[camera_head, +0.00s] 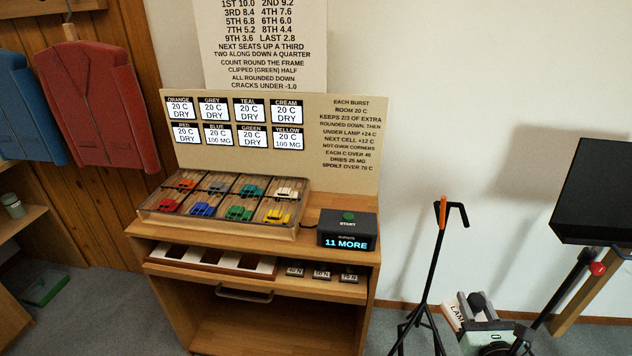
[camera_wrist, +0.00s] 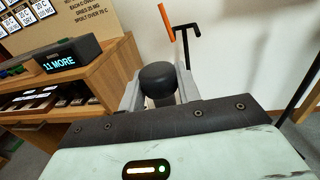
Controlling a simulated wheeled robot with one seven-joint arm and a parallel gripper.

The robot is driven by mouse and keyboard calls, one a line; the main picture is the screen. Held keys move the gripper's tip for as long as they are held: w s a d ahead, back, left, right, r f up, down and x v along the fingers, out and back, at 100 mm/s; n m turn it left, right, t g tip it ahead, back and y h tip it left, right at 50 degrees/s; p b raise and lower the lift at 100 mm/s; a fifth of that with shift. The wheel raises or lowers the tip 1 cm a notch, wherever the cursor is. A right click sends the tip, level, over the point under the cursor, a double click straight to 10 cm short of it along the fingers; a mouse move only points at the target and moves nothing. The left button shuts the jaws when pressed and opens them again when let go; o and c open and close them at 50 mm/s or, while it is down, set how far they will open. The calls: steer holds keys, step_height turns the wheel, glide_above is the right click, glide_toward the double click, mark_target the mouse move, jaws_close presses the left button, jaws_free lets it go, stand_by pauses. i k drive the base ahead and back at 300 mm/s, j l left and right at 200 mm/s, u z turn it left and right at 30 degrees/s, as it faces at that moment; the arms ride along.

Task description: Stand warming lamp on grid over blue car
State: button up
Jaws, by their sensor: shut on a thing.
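The blue car (camera_head: 203,210) sits in the front row of the wooden tray (camera_head: 152,215), second from the left, between the red car (camera_head: 168,205) and the green car (camera_head: 239,213). A grid of thin bars divides the tray into cells. My gripper (camera_head: 478,302) is at the lower right, well away from the tray. In the wrist view my gripper (camera_wrist: 158,88) is shut on a round black knob (camera_wrist: 158,76), apparently the top of the warming lamp.
A control box (camera_head: 346,240) reading "11 MORE" stands right of the tray. The board (camera_head: 350,140) behind lists blue and yellow at 100 MG, the others dry. A black tripod stand (camera_head: 432,270) rises between the cabinet and my gripper. A dark panel (camera_head: 600,195) stands right.

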mark_target(200, 201)
steer(key=j, duration=0.7)
steer(key=k+j+z, duration=0.1)
steer(key=j, duration=0.6)
steer(key=k+j, duration=0.1)
steer(key=j, duration=0.6)
